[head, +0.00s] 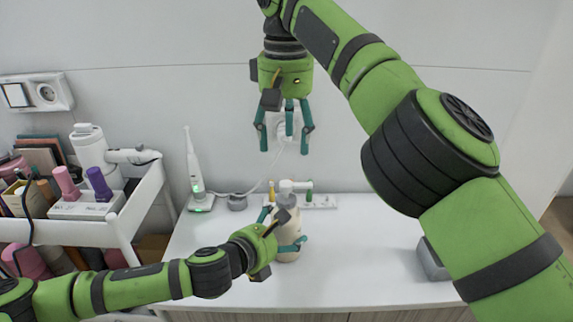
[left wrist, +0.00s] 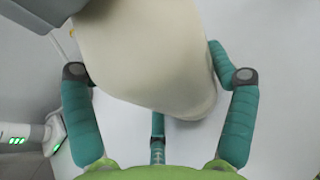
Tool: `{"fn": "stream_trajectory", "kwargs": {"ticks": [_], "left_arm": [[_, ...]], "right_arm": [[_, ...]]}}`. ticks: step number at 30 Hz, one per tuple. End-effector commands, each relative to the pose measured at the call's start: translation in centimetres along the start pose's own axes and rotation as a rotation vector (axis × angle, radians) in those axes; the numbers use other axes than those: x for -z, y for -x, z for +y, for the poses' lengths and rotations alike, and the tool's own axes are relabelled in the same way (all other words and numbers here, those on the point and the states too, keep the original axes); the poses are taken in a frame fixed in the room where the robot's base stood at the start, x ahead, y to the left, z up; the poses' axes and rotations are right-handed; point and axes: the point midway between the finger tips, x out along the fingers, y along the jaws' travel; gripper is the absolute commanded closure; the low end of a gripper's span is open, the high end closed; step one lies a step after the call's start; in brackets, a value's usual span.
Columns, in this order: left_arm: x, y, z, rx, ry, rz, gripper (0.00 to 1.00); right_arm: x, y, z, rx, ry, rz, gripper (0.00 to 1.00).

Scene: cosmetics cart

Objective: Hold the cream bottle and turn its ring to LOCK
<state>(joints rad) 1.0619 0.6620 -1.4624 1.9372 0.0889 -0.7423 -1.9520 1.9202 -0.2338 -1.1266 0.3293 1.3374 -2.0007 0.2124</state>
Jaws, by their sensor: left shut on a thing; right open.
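The cream bottle (head: 289,256) stands upright on the white counter, with a pale pump head (head: 287,187) on top. Its ring, below the pump, is too small to read, so I cannot tell its setting. My left gripper (head: 284,229) is shut on the bottle's body from the left. In the left wrist view the cream body (left wrist: 150,50) fills the space between my left gripper's fingers (left wrist: 160,95). My right gripper (head: 285,147) is open and empty, pointing down above the pump head and apart from it.
A white cart (head: 130,215) with bottles and a hair dryer stands at left. An electric toothbrush (head: 193,165) stands on its lit charger behind the bottle's left. A grey box (head: 431,262) sits at right; the counter (head: 365,250) between is clear.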

Motion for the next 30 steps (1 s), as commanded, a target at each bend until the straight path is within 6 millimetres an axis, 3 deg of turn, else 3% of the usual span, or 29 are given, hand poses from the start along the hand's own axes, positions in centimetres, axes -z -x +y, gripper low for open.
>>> {"fn": "stream_trajectory", "kwargs": {"ticks": [9, 15, 21, 30], "left_arm": [[-0.1, 0.0, 0.0, 0.001, 0.0, -0.002, 0.66], [-0.1, 0.0, 0.0, 0.001, 0.0, -0.002, 0.66], [-0.1, 0.0, 0.0, 0.001, 0.0, -0.002, 0.66], [-0.1, 0.0, 0.0, 0.001, 0.0, -0.002, 0.66]], "right_arm": [[-0.1, 0.2, 0.1, -0.004, 0.677, 0.004, 0.36], [-0.3, 0.1, 0.1, 0.0, 1.038, -0.003, 0.36], [-0.4, -0.1, 0.1, 0.007, 1.212, -0.006, 0.36], [-0.4, -2.1, 0.2, 0.005, 1.238, -0.007, 0.36]]}}
